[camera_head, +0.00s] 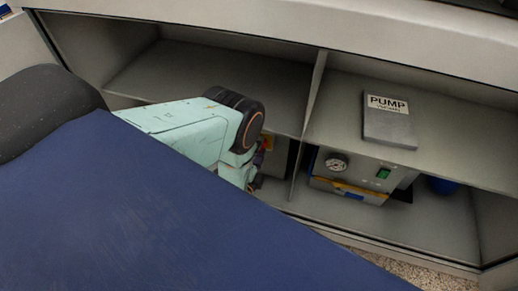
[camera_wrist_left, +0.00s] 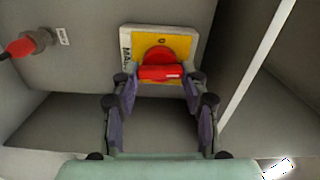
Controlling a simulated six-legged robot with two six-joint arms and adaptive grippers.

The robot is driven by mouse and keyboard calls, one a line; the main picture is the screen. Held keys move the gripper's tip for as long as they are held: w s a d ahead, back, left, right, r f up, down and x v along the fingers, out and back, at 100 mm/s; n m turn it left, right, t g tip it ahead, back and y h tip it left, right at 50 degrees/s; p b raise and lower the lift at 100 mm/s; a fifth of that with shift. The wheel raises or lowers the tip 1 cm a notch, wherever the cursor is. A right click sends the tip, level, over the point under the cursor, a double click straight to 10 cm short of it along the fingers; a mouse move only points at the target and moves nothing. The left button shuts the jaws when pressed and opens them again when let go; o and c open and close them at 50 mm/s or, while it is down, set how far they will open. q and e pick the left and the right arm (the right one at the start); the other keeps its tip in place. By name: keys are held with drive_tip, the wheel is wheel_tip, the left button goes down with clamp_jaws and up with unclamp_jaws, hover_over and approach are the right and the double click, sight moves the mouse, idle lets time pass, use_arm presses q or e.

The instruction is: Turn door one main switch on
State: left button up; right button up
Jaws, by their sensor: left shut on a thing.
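The main switch is a red rotary knob (camera_wrist_left: 158,55) on a yellow plate (camera_wrist_left: 185,46) with a pale grey box around it, in the left wrist view. Its red grip bar lies crosswise in the picture. My left gripper (camera_wrist_left: 159,80) has its two fingers on either side of this bar and is shut on it. In the head view my left gripper (camera_head: 252,178) reaches into the cabinet and hides most of the switch; only a small red and yellow bit (camera_head: 266,143) shows beside it. My right gripper is not in view.
A divider (camera_head: 309,120) stands just right of my left gripper. Beyond it is a pump unit (camera_head: 350,178) with a gauge and a green switch, under a shelf with a PUMP sign (camera_head: 388,118). A red fitting (camera_wrist_left: 20,46) sticks out at the left in the wrist view.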

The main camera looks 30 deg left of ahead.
use_arm(q)
drive_tip(key=shift+m, duration=0.6)
drive_tip(key=o, duration=1.2)
drive_tip(key=shift+c, duration=0.2)
drive_tip(key=shift+s, duration=0.1)
drive_tip(key=v, duration=0.7)
drive_tip(key=shift+s, duration=0.2)
